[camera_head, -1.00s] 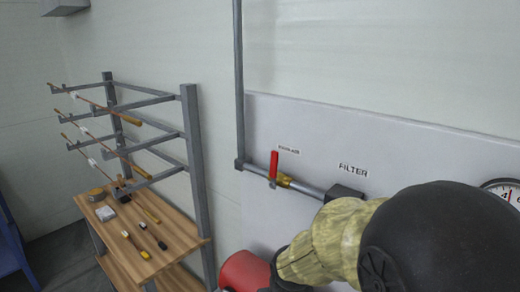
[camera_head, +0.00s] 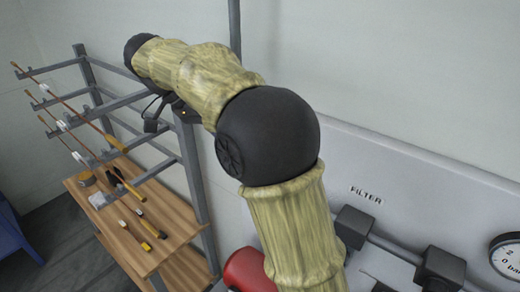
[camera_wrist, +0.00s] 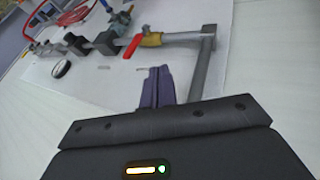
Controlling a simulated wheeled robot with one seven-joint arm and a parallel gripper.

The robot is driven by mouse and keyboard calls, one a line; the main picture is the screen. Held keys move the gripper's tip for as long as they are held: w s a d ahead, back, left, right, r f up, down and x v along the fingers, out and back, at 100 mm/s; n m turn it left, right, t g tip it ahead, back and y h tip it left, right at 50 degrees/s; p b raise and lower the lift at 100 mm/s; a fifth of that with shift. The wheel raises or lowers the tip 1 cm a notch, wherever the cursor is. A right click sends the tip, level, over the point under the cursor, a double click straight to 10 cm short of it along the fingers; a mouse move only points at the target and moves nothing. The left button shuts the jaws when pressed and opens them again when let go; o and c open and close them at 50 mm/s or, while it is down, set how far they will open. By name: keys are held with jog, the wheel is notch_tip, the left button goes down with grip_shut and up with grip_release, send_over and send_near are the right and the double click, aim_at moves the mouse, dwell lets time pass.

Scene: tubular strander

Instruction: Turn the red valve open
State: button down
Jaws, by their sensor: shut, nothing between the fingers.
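The red valve handle (camera_wrist: 132,46) shows in the wrist view, sticking out at an angle from the pipe beside a yellow-brass valve body (camera_wrist: 152,39). My gripper (camera_wrist: 158,70) is shut and empty, its fingers together. In the wrist view the fingertips appear below and slightly right of the handle, with a visible gap between them. In the head view my arm covers the valve, and the fingers cannot be made out there.
A wall panel (camera_head: 410,180) carries a FILTER label (camera_head: 366,194), pipe fittings (camera_head: 353,227) and a gauge (camera_head: 506,257). A red cylinder (camera_head: 247,270) is below my arm. A rack with rods (camera_head: 85,90) and a wooden bench (camera_head: 150,215) stand at left.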

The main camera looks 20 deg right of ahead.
jog(key=shift+s+r, duration=0.25)
jog(key=shift+r, duration=0.1)
jog(key=shift+w+f, duration=0.1)
jog(key=s+d+f+p, duration=0.4)
jog(key=d+f, duration=0.4)
jog(key=shift+s+f, duration=0.15)
jog(key=shift+s, duration=0.25)
jog(key=shift+w+d, duration=0.1)
dwell(0.6)
